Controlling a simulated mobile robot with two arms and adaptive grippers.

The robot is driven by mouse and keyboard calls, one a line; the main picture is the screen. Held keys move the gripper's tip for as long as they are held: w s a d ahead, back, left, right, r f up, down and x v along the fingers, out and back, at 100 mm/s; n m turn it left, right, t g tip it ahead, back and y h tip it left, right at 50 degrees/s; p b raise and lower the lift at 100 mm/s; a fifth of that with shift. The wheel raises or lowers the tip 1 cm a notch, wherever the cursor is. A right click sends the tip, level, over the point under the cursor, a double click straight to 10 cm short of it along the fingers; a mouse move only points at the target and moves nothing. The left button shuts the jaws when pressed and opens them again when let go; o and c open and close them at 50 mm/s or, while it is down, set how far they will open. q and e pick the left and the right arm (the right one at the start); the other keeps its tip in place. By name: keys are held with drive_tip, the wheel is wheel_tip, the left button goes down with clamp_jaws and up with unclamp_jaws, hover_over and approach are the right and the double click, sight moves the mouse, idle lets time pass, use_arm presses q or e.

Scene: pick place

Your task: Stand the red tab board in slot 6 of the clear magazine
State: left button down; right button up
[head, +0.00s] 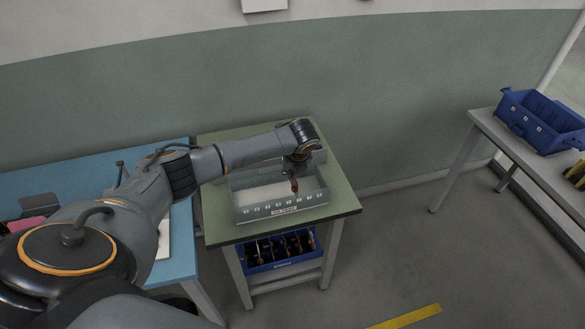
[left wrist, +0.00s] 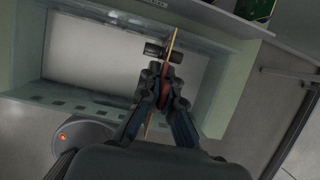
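The clear magazine (head: 243,212) stands on the green-topped table, with a row of light marks along its front wall. Its wall and pale floor also show in the left wrist view (left wrist: 85,62). My left gripper (head: 291,172) is over the right part of the magazine, pointing down. In the left wrist view the left gripper (left wrist: 163,78) is shut on the red tab board (left wrist: 173,42), seen nearly edge-on as a thin orange-red strip. The board (head: 294,187) hangs upright in the head view. I cannot tell whether its lower edge is in a slot. My right gripper is out of view.
A blue crate (head: 257,268) with several boards sits on the shelf below the green table (head: 345,200). A blue table (head: 180,255) adjoins at left. Another blue crate (head: 540,128) stands on a grey table at right. The floor between is clear.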

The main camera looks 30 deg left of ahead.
use_arm(q)
drive_tip(key=shift+f, duration=0.15)
idle(0.3)
drive_tip(key=shift+f, duration=0.6)
drive_tip(key=c, duration=1.4)
unclamp_jaws()
drive_tip(key=shift+c, duration=0.2)
drive_tip(key=shift+o, duration=0.2)
drive_tip(key=o, duration=0.4)
drive_tip(key=shift+c, duration=0.2)
drive_tip(key=shift+p+v, duration=1.55)
drive_tip(key=shift+p, duration=0.5)
